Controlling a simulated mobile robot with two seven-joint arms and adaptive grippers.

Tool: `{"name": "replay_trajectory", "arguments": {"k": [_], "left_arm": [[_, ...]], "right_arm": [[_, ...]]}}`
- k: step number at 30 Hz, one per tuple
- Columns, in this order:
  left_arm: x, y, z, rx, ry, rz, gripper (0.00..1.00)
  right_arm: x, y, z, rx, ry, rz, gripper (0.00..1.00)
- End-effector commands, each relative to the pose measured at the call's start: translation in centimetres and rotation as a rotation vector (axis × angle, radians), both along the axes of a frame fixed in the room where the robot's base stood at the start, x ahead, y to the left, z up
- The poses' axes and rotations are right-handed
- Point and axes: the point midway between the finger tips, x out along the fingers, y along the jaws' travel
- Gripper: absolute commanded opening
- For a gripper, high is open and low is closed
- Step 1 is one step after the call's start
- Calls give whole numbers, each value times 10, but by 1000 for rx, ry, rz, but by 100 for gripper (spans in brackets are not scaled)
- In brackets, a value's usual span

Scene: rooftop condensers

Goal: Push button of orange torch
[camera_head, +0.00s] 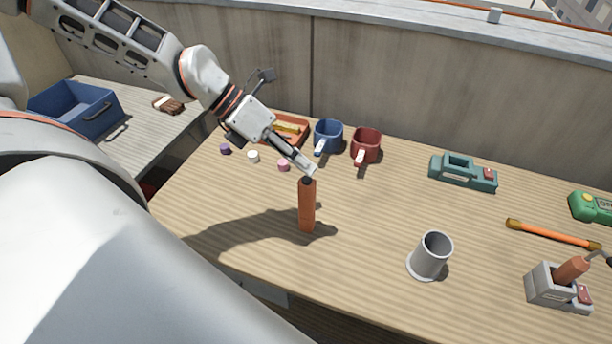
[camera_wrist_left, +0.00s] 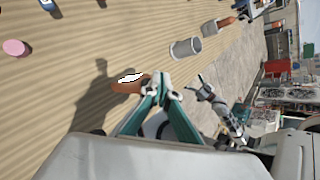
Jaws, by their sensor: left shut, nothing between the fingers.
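The orange torch (camera_head: 307,207) stands upright on the striped table, with a dark top end. It also shows in the left wrist view (camera_wrist_left: 126,87), with a white patch on it. My left gripper (camera_head: 311,173) is shut and empty, reaching down from the upper left. Its fingertips are right at the torch's top; I cannot tell whether they touch it. In the left wrist view the left fingertips (camera_wrist_left: 160,82) meet beside the torch. The button is not clearly visible. My right gripper (camera_wrist_left: 204,92) shows small in the left wrist view, away from the torch; its jaws are unclear.
A grey cup (camera_head: 430,256) stands right of the torch. A blue mug (camera_head: 328,136), red mug (camera_head: 367,145) and pink piece (camera_head: 283,165) lie behind it. A green tool (camera_head: 463,172) and a grey holder (camera_head: 548,287) are farther right. Table around the torch is clear.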

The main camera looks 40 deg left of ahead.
Motion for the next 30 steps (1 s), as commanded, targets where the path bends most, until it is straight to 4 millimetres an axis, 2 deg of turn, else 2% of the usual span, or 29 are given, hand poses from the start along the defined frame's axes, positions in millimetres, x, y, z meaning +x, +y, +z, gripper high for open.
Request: {"name": "replay_trajectory", "arguments": {"k": [18, 30], "left_arm": [[0, 0, 55, 1, -2, 0, 0], [0, 0, 56, 0, -1, -1, 0]], "right_arm": [[7, 0, 35, 2, -21, -1, 78], [7, 0, 34, 1, -19, -1, 78]]}}
